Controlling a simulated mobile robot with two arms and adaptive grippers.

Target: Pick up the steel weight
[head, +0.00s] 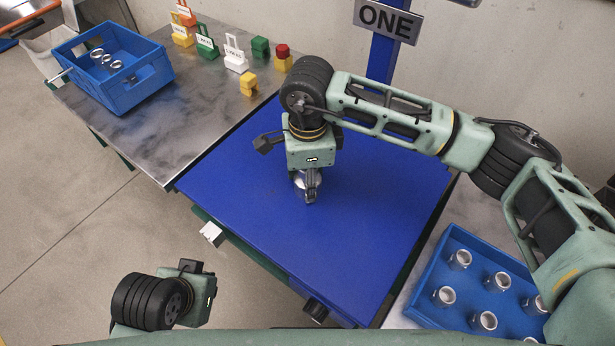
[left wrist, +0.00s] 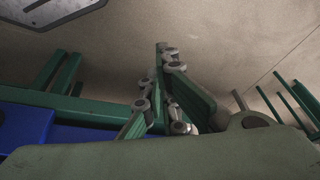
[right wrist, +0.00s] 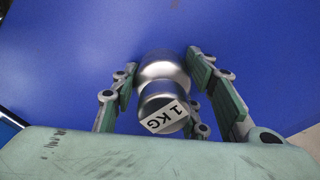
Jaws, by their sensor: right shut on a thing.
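The steel weight (right wrist: 163,86) is a shiny metal cylinder with a narrower knob, labelled "1 KG" in the right wrist view. My right gripper (right wrist: 165,78) is shut on it, with a finger on either side. In the head view the weight (head: 299,181) shows partly behind the right gripper's fingers (head: 309,190), over the blue mat (head: 370,205). I cannot tell whether it touches the mat. My left gripper (left wrist: 165,95) is empty in the left wrist view, its fingers close together. In the head view its fingers are hidden.
A blue crate (head: 122,94) with metal rings stands at the back left. Coloured tags and small blocks (head: 249,88) stand behind the mat. A blue tray (head: 452,246) with several metal cylinders is at the right. A "ONE" sign (head: 388,20) hangs on a blue post.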

